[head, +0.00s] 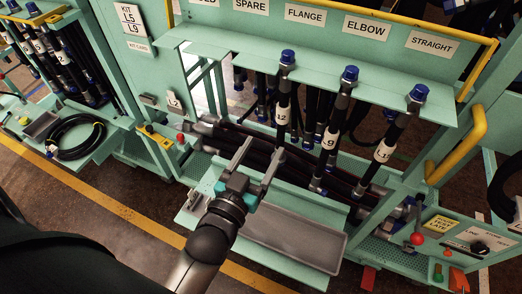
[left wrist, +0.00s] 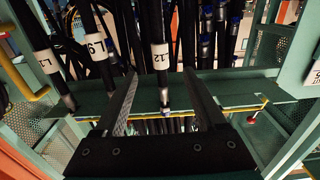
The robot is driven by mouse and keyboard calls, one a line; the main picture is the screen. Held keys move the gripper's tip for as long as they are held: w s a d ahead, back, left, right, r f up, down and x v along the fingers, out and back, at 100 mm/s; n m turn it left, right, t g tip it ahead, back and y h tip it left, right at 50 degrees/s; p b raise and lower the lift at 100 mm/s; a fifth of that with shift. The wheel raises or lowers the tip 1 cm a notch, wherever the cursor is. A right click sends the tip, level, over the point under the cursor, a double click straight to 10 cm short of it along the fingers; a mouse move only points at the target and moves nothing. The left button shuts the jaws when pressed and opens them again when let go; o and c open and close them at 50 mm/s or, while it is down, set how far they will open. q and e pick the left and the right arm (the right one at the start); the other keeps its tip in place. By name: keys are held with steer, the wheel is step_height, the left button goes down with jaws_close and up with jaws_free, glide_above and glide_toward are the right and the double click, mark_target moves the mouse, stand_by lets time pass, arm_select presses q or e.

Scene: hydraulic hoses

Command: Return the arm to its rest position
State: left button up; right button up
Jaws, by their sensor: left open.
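My left gripper (head: 256,160) is open, with nothing clasped between its fingers. Its arm comes up from the bottom over the front of the green hose rack (head: 400,90), and the fingers point toward the hanging hoses. In the left wrist view the two fingers (left wrist: 164,95) stand apart. A black hose with a white label that seems to read L2 (left wrist: 160,60) shows in the gap between them. The same hose (head: 283,112) hangs in the head view behind and right of the fingers; I cannot tell the exact distance. My right gripper is not in view.
Two more labelled hoses with blue caps (head: 331,140) (head: 384,150) hang to the right. A grey tray (head: 290,243) lies below the gripper. A coiled hose (head: 75,138) rests on a shelf at left. The floor at lower left (head: 110,205) is clear.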

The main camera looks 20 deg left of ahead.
arm_select(q)
steer(key=s+d+f+m+g+h+b, duration=0.1)
steer(key=s+f+g+b, duration=0.25)
steer(key=f, duration=1.35)
steer(key=s+d+f+g+b, duration=0.15)
steer(key=s+f+g, duration=0.35)
steer(key=f, duration=1.2)
steer(key=s+a+f+g+b, duration=0.2)
steer(key=s+a+f+g, duration=0.1)
steer(key=s+f, duration=0.7)
steer(key=s+a+f+m+g+y+b, duration=0.1)
steer(key=s+a+f+g+b, duration=0.2)
steer(key=s+f, duration=0.8)
steer(key=s+a+g, duration=0.1)
steer(key=s+g, duration=0.1)
steer(key=s, duration=0.1)
steer(key=shift+s+y, duration=0.2)
steer(key=shift+y, duration=0.1)
